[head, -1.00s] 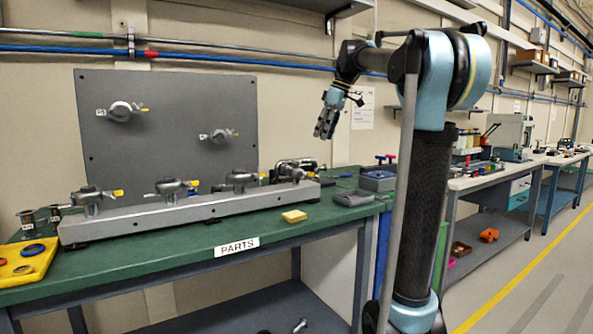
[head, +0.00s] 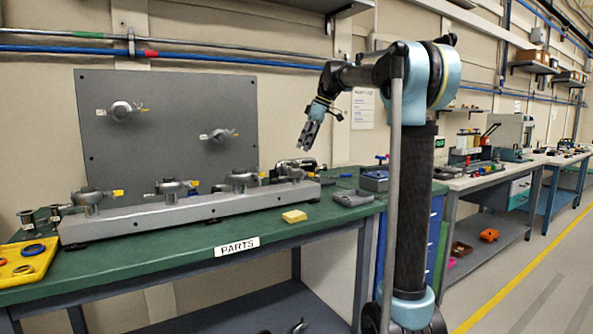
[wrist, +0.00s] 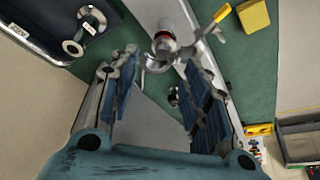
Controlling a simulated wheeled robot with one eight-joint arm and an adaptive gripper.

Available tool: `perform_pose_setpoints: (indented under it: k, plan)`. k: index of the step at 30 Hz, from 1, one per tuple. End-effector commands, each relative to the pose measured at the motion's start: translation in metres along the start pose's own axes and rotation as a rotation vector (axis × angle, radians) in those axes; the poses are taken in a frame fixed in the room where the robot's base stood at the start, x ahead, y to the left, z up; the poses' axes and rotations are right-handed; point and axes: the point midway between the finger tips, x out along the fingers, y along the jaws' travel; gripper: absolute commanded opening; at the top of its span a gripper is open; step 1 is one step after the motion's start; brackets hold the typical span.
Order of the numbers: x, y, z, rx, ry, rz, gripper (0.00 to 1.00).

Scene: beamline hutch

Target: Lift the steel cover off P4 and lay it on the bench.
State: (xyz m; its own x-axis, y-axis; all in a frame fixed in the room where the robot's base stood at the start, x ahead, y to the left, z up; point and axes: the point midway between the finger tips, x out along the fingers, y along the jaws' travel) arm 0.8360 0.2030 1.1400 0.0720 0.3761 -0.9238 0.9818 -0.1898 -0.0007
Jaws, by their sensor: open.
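Several metal ports with clamps and yellow-tipped levers stand along a grey rail (head: 190,213) on the green bench (head: 140,255). I cannot read which is P4, and I cannot pick out its steel cover for certain. A clamped port (head: 241,179) stands right of the rail's middle; a shiny metal fitting (head: 292,168) is at its right end. My gripper (head: 309,137) is open and empty, above that right end, pointing down. In the wrist view its blue-padded fingers (wrist: 155,100) are apart; a clamped port (wrist: 163,45) with a yellow-tipped lever lies beyond them.
A dark upright panel (head: 170,150) behind the rail carries two more labelled ports. A yellow block (head: 294,216) and a grey box (head: 353,198) lie at the bench's right front. A yellow tray (head: 25,263) is at far left. Bare bench shows before the rail.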

Motion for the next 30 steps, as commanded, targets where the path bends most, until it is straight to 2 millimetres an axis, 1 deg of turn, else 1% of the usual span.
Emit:
perform_pose_setpoints:
  k: [1, 3, 11, 18, 21, 24, 30]
  plan:
    - [0.008, 0.000, 0.000, -0.001, 0.000, 0.000, 0.43]
    - [0.016, 0.000, 0.000, -0.001, 0.000, 0.000, 0.43]
    - [0.032, -0.001, 0.000, 0.000, 0.000, 0.000, 0.43]
    - [0.063, -0.003, -0.003, -0.001, -0.001, -0.001, 0.43]
    - [0.073, -0.003, -0.003, 0.000, -0.001, 0.000, 0.43]
    - [0.078, -0.004, -0.003, 0.001, -0.001, 0.000, 0.43]
    - [0.079, -0.003, -0.003, 0.001, -0.001, 0.000, 0.43]
